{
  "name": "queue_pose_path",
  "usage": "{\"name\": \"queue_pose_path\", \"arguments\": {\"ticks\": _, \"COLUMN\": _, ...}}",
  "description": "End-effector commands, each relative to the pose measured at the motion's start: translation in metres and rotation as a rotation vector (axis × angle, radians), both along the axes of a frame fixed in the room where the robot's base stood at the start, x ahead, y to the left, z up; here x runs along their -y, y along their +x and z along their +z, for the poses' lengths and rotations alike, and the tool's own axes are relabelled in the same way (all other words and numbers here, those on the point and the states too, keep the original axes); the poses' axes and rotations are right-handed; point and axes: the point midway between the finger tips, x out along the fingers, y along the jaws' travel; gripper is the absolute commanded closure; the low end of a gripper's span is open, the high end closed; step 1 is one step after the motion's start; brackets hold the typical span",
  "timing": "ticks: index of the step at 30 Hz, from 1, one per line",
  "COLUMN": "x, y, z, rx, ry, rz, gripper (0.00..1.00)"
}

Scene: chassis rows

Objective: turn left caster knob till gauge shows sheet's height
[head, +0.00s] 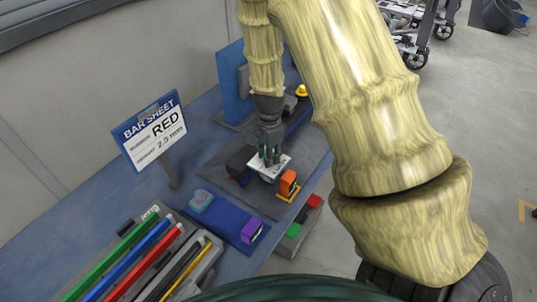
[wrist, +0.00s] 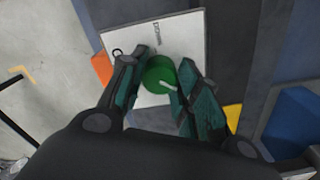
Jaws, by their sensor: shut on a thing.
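A round green knob (wrist: 159,74) with a white pointer mark sits on a white plate (wrist: 125,38). In the wrist view my gripper (wrist: 161,82) has one finger on each side of the knob and is shut on it. The plate carries small dark printed marks that I cannot read. In the head view my gripper (head: 268,157) points down onto the white plate (head: 262,174), and its fingers hide the knob. I cannot make out a gauge reading.
An orange block (head: 288,183) stands right beside the plate. A blue board with a purple block (head: 251,231) lies nearer. Green, blue, red, dark and yellow bars (head: 145,262) lie at front left. A yellow knob-like thing (head: 301,91) is farther back.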

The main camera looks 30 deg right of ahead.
Motion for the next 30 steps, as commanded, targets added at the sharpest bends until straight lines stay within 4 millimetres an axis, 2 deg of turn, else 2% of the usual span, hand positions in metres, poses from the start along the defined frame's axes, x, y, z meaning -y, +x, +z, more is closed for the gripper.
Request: {"name": "queue_pose_path", "arguments": {"ticks": 30, "x": 0.0011, "y": 0.0003, "z": 0.0004, "rx": 0.001, "ry": -0.001, "rz": 0.833, "gripper": 0.92}}
